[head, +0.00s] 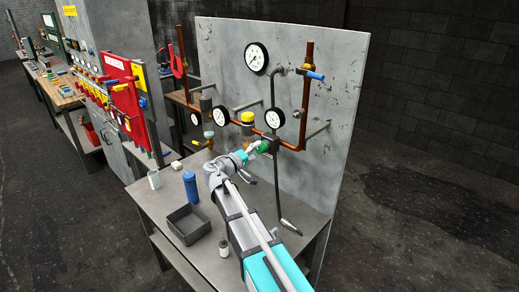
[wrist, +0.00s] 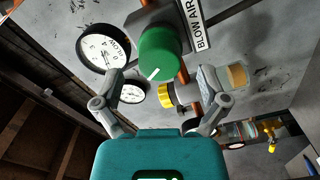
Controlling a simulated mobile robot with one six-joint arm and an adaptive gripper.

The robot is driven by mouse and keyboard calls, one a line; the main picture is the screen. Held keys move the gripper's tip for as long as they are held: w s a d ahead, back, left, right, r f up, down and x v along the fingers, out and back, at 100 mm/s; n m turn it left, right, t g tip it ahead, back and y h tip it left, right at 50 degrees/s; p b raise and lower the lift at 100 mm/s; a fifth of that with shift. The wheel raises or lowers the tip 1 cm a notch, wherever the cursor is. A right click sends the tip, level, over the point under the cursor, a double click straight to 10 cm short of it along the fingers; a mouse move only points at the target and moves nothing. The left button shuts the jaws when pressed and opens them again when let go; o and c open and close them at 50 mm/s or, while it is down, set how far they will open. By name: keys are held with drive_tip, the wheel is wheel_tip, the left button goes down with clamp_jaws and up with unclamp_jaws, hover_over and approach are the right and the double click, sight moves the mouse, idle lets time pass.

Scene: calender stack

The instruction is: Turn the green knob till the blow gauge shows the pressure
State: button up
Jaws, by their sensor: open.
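The blow gauge (head: 272,118) is just above.
Copper pipes, a yellow knob (head: 247,117), a large gauge (head: 256,58) and a blue-handled valve (head: 315,76) are on the grey panel (head: 335,60). A hose (head: 278,190) hangs right of my gripper. A blue bottle (head: 191,188) and a dark tray (head: 188,224) stand on the bench.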

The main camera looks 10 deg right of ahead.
drive_tip(key=v, duration=0.8)
drive_tip(key=shift+s+a, duration=0.15)
drive_tip(key=shift+s, duration=0.05)
drive_tip(key=s+d+f+m+g+y, duration=0.2)
drive_tip(key=s+d+f+g+y, duration=0.4)
drive_tip(key=s+d+f, duration=0.5)
drive_tip(key=s+a+f+m+g+y, duration=0.1)
drive_tip(key=s+a+f+g+y, duration=0.1)
drive_tip(key=s+f+g+y, duration=0.2)
drive_tip(key=shift+s+f+g+y, duration=0.3)
drive_tip(key=shift+s+f+y, duration=1.75)
drive_tip(key=shift+s, duration=1.65)
drive_tip(key=shift+a+r+y, duration=0.1)
drive_tip(key=shift+r+y, duration=0.15)
idle(1.0)
